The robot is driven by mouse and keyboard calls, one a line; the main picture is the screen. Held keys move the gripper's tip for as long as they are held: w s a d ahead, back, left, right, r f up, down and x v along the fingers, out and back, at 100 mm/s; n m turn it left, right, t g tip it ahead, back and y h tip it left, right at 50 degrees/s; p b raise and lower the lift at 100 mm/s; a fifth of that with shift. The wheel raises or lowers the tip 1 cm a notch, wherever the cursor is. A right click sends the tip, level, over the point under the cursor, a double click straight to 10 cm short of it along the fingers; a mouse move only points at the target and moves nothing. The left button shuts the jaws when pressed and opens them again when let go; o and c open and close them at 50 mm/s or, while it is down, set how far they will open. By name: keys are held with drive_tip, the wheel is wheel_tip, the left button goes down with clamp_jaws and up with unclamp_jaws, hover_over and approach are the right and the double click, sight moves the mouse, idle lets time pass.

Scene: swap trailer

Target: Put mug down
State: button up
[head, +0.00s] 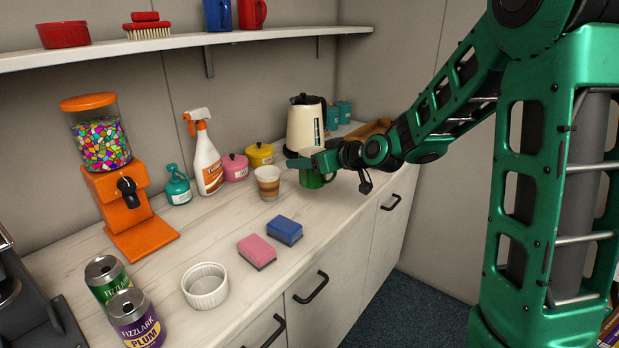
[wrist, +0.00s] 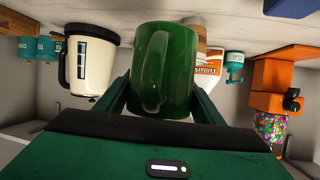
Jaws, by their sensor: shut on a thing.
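A green mug (wrist: 163,68) fills the middle of the wrist view, which shows the scene upside down. Its handle faces the camera. My gripper (wrist: 160,100) is shut on the mug, with one finger on each side of its body. In the head view the mug (head: 313,180) shows partly behind my gripper (head: 318,161), at the right part of the counter (head: 225,225). I cannot tell whether its base touches the counter.
A striped cup (head: 267,183) stands just left of the mug. A cream kettle (head: 305,124) and a wooden tray (head: 370,132) are behind it. A blue sponge (head: 285,231) and a pink sponge (head: 257,251) lie in front. The counter's front edge is close to the mug.

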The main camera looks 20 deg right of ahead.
drive_tip(key=shift+w+d+f, duration=0.4)
drive_tip(key=shift+w+f, duration=0.65)
drive_tip(key=shift+f, duration=0.25)
drive_tip(key=shift+w+d+f, duration=0.45)
drive_tip(key=shift+w+f, duration=0.55)
drive_tip(key=shift+f, duration=0.35)
drive_tip(key=shift+w+d+f, duration=0.4)
drive_tip(key=shift+w+f, duration=0.65)
drive_tip(key=shift+f, duration=0.25)
drive_tip(key=shift+f, duration=0.1)
drive_tip(key=o, duration=1.3)
drive_tip(key=shift+s+d, duration=0.1)
drive_tip(key=shift+s, duration=0.05)
drive_tip(key=v, duration=1.1)
drive_tip(key=shift+s+d+r, duration=0.2)
drive_tip(key=shift+s+r, duration=0.05)
drive_tip(key=shift+r, duration=0.05)
